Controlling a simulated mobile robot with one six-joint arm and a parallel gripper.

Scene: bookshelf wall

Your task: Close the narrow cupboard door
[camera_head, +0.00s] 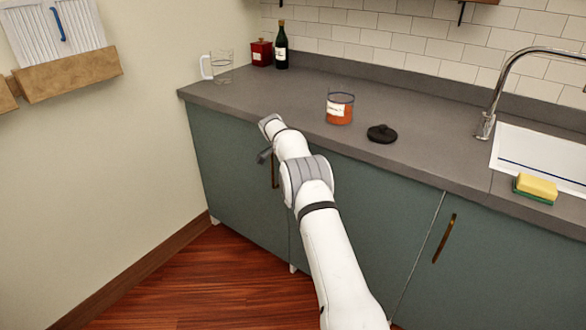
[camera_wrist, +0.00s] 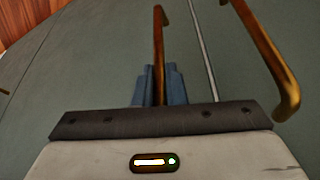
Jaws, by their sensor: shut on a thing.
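Green cupboard doors line the front below the counter. The left door (camera_head: 232,175) looks flush with the counter front, with a brass handle (camera_head: 275,170) by its right edge, partly behind my arm. In the wrist view, my gripper (camera_wrist: 158,88) is shut on an upright brass bar handle (camera_wrist: 158,40) on a green door face (camera_wrist: 100,50). A second brass handle (camera_wrist: 268,55) stands to its right, across a pale seam between doors. My gripper's fingertips are mostly hidden in the head view. I cannot tell which door is the narrow one.
The grey counter (camera_head: 250,95) carries a glass jar (camera_head: 340,108), a black lid (camera_head: 382,134), a bottle (camera_head: 281,48), a red box (camera_head: 262,52) and a glass mug (camera_head: 218,68). A sink (camera_head: 540,155) with a sponge (camera_head: 537,186) is right. Wooden floor (camera_head: 210,290) is clear at left.

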